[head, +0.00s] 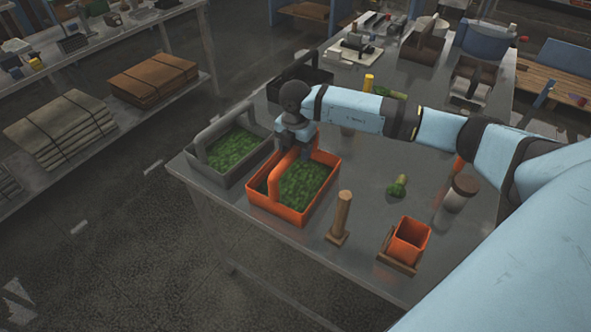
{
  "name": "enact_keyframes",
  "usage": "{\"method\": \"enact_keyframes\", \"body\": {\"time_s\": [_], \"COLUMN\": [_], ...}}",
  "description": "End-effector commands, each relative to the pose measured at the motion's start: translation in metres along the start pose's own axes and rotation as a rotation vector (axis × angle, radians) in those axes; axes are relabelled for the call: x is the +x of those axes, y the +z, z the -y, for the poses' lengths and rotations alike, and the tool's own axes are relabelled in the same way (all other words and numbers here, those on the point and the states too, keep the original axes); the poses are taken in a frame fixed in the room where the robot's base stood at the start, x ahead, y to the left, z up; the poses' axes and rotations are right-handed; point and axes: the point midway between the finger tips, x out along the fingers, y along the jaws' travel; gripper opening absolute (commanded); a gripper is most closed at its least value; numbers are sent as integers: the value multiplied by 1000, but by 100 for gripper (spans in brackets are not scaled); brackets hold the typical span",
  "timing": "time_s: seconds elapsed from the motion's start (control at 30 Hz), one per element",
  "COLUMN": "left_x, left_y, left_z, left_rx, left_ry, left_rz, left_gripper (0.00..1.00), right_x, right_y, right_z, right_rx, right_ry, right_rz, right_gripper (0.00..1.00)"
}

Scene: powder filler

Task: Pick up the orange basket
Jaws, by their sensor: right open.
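My right gripper (297,150) points down at the far end of the basket, close to the far part of the handle. The jaws are open. The wrist hides the far rim and part of the handle, so I cannot tell whether the fingers touch the handle. My left gripper is not in view.
A grey basket (206,174) with green contents stands close on the left. A dark basket (274,91) is behind. A wooden post (342,214) and an orange square cup (409,241) stand to the right. The table's front edge is near the basket.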

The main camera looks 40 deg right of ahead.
Motion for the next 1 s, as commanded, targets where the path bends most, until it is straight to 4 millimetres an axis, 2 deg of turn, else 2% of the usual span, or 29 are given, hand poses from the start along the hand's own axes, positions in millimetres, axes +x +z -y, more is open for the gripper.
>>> {"method": "enact_keyframes", "body": {"time_s": [0.1,0.3,0.57,1.0], "left_x": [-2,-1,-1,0], "left_y": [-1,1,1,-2], "left_z": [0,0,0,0], "left_rx": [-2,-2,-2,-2], "left_ry": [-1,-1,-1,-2], "left_rz": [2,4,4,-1], "left_gripper": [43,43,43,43], "right_x": [7,8,8,5], "right_y": [0,0,0,0], "right_z": [0,0,0,-1], "right_rx": [0,0,0,0], "right_ry": [0,1,1,3], "right_rz": [0,0,0,0], "right_gripper": [60,60,0,0]}}
